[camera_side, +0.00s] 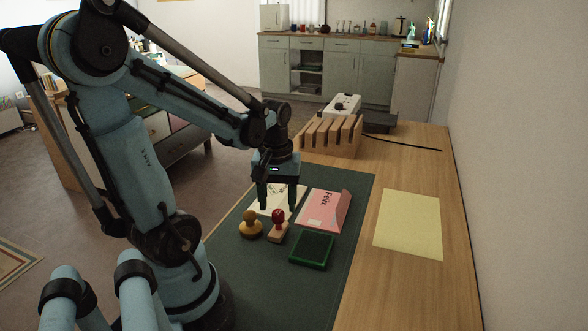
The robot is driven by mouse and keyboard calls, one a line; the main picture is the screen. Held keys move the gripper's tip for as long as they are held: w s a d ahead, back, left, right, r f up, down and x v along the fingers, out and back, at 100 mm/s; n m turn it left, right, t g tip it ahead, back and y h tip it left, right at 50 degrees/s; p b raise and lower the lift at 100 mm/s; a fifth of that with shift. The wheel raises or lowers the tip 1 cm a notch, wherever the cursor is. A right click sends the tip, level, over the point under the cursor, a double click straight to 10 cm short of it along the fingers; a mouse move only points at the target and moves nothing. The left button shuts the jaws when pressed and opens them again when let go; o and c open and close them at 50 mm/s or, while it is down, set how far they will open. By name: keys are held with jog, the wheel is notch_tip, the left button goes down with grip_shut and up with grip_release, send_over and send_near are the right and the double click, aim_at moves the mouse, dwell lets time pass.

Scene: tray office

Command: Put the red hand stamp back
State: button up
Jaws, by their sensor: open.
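The red hand stamp (278,228) has a red knob on a light wooden base and stands upright on the dark green mat (342,255). A yellow-brown wooden stamp (250,224) stands just left of it. A dark green tray-like pad (312,251) lies to the right and nearer the camera. My gripper (279,206) is open, pointing down, with its two fingers apart near the red stamp's knob and nothing visible between them. I cannot tell from this one view whether the fingers are behind the stamp or directly above it.
A white sheet with a drawing (266,203) and a pink card reading "Felix" (323,211) lie behind the stamps. A yellow sheet (408,224) lies on the right. A slotted wooden rack (331,138) and a white device (343,104) stand at the back.

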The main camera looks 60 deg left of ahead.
aim_at(278, 213)
notch_tip(278, 213, up, 7)
jog(key=w+d+m+t, duration=0.3)
jog(key=d+m, duration=0.3)
jog(key=d, duration=0.1)
jog(key=w+d+m+t, duration=0.3)
jog(key=d+m+t, duration=0.1)
jog(key=d+m, duration=0.2)
jog(key=shift+w+d+f, duration=0.2)
jog(key=shift+d+f, duration=0.1)
jog(key=shift+d, duration=0.3)
